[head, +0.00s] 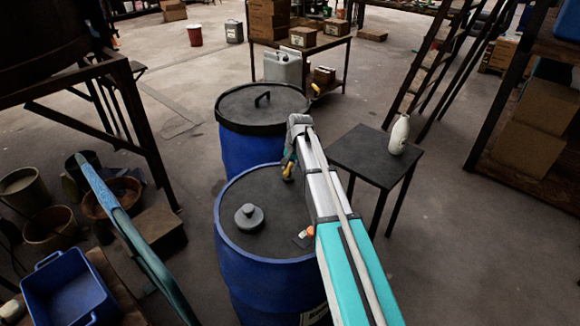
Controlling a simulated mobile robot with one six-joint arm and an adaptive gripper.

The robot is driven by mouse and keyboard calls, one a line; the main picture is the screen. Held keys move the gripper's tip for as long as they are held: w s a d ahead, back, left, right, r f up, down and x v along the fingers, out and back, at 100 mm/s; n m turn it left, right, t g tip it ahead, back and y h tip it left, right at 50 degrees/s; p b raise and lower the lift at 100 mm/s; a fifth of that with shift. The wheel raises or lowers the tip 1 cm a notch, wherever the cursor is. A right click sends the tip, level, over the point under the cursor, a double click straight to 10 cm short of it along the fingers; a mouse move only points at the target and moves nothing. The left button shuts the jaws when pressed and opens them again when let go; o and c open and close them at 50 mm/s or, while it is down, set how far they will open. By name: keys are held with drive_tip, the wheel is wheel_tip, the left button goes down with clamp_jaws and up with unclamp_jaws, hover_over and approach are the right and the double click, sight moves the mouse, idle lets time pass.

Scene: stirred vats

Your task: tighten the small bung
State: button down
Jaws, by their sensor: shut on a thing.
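A blue drum (240,275) with a dark grey lid stands in the centre of the head view. A large grey bung (249,217) sits on the left of its lid. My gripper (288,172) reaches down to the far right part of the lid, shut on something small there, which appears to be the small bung. The fingers hide most of it, so I cannot tell how deep it sits. A small orange item (310,231) shows at the lid's right edge beside my arm, partly hidden by it.
A second blue drum (250,150) with a black-rimmed handled lid stands just behind. A dark table (365,150) with a white bottle (399,134) is to the right. A blue bin (70,290), buckets and a dark stand crowd the left. Open floor lies between.

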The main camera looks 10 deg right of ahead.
drive_tip(key=m, duration=0.5)
drive_tip(key=shift+t+h, duration=0.4)
drive_tip(key=shift+a, duration=0.1)
drive_tip(key=shift+c, duration=2.4)
unclamp_jaws()
drive_tip(key=shift+r, duration=0.1)
